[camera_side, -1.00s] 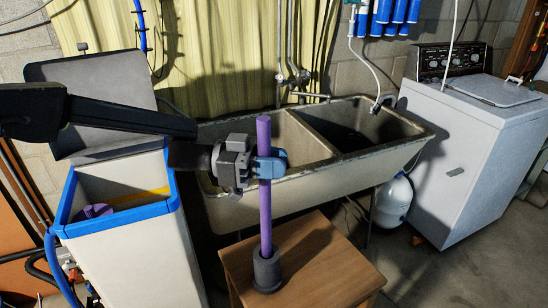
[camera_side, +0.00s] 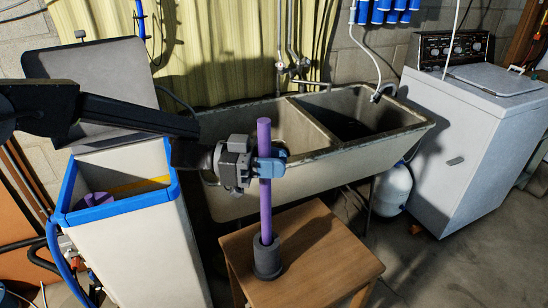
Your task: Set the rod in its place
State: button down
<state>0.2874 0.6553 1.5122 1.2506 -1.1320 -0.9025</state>
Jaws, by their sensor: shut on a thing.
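The purple rod (camera_side: 265,212) stands upright, or nearly so, in the middle of the view. My gripper (camera_side: 268,168) is shut on the rod in its upper part, with a short length of rod showing above the jaws. The rod's lower end is inside the dark grey round holder (camera_side: 267,260), which stands on the wooden table (camera_side: 320,262). How deep the rod's end sits in the holder is hidden by the holder's wall.
A white softener cabinet with a blue rim (camera_side: 118,212) stands open at left, with a purple part (camera_side: 93,200) inside. A double sink (camera_side: 330,170) lies behind the rod. A washing machine (camera_side: 465,150) stands at right. The tabletop right of the holder is clear.

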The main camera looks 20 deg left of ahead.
jog(key=shift+f, duration=0.9)
jog(key=c, duration=0.9)
grip_release()
jog(key=shift+o, duration=0.2)
jog(key=v, duration=1.3)
jog(key=shift+s+a, duration=0.15)
jog(key=shift+a, duration=0.25)
